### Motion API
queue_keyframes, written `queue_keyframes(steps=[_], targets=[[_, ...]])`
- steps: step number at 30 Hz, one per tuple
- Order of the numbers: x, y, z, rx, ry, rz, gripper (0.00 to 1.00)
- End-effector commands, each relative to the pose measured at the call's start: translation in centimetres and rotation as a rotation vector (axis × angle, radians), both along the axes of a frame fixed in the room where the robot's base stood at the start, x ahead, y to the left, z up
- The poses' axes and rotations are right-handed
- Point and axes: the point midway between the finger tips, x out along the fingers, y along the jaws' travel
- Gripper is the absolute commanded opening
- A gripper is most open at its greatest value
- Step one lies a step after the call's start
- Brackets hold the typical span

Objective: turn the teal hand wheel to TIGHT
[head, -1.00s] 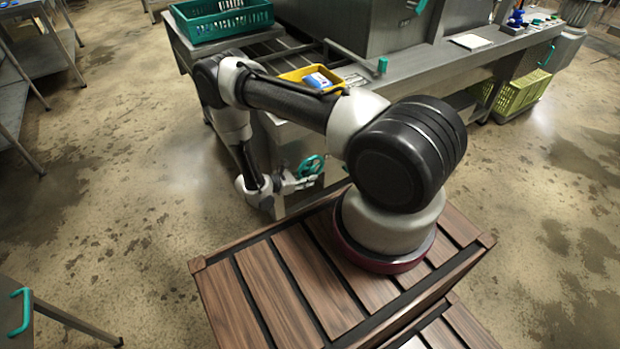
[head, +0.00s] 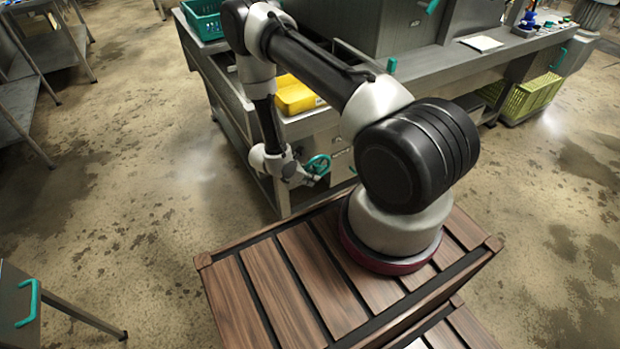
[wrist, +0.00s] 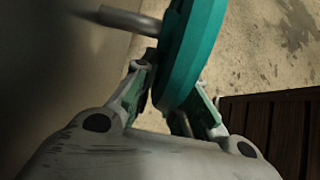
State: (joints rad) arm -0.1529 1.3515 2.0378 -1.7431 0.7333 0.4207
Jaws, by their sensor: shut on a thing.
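The teal hand wheel (head: 317,166) is on the side of the steel bench, low and left of my arm's base in the head view. In the wrist view the wheel's teal rim (wrist: 194,50) runs between the fingers of my gripper (wrist: 176,100). My gripper, also in the head view (head: 308,175), is shut on that rim, with one finger on each side. A grey metal rod (wrist: 128,20) sticks out beside the rim in the wrist view. Any TIGHT marking cannot be made out.
A yellow tray (head: 297,97) and a teal crate (head: 205,22) stand on the steel bench (head: 345,128). Yellow-green crates (head: 530,97) sit under the bench at right. A cart with a teal handle (head: 28,303) is at lower left. The floor (head: 130,190) left of my base is clear.

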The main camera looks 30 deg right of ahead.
Motion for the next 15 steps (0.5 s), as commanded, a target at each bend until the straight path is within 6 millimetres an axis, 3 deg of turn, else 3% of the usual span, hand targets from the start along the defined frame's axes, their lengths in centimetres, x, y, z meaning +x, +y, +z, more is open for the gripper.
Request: queue_keyframes(steps=[7, 8, 11, 15], targets=[[-0.13, 0.06, -0.07, 0.002, 0.003, 0.000, 0.00], [-0.13, 0.06, -0.07, 0.002, 0.003, 0.000, 0.18], [-0.10, 0.06, -0.06, 0.001, 0.002, 0.001, 0.35], [-0.06, 0.04, -0.04, 0.001, 0.001, 0.000, 0.35]])
